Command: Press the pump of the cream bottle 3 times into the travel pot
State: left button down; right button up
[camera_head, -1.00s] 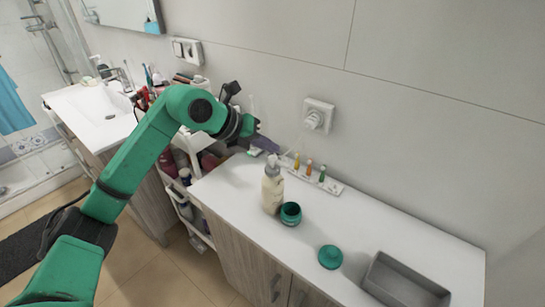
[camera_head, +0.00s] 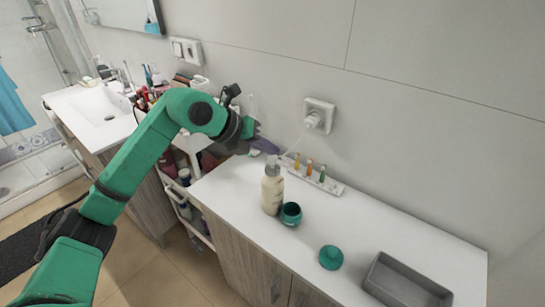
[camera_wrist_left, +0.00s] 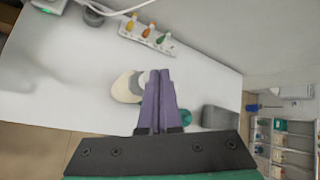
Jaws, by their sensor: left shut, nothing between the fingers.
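The cream bottle (camera_head: 272,192) stands upright on the white counter, its pump head (camera_head: 272,163) on top. The open teal travel pot (camera_head: 291,214) stands close to its right side, below where the pump is. My left gripper (camera_head: 270,147) is shut and empty, its purple fingers above and behind the pump head, seemingly apart from it. In the left wrist view the shut fingers (camera_wrist_left: 162,80) cover part of the cream bottle (camera_wrist_left: 126,87). A teal piece (camera_wrist_left: 186,117) shows right of the fingers there; I cannot tell whether it is pot or lid. My right gripper is out of view.
A teal lid (camera_head: 331,257) lies on the counter, left of a grey tray (camera_head: 405,283). A white rack of small coloured vials (camera_head: 316,177) stands by the wall behind the bottle, below a plugged-in socket (camera_head: 318,116). The front left of the counter is clear.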

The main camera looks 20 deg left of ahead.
aim_at(269, 159)
pick_arm(q)
jog(key=shift+f+b, duration=0.7)
jog(key=shift+f, duration=0.2)
dwell(0.5)
jog(key=shift+r, duration=0.1)
jog(key=shift+r+p, duration=1.05)
jog(key=shift+r, duration=0.15)
notch_tip(269, 159, up, 5)
jog(key=p, duration=0.4)
jog(key=shift+r, duration=0.1)
dwell(2.1)
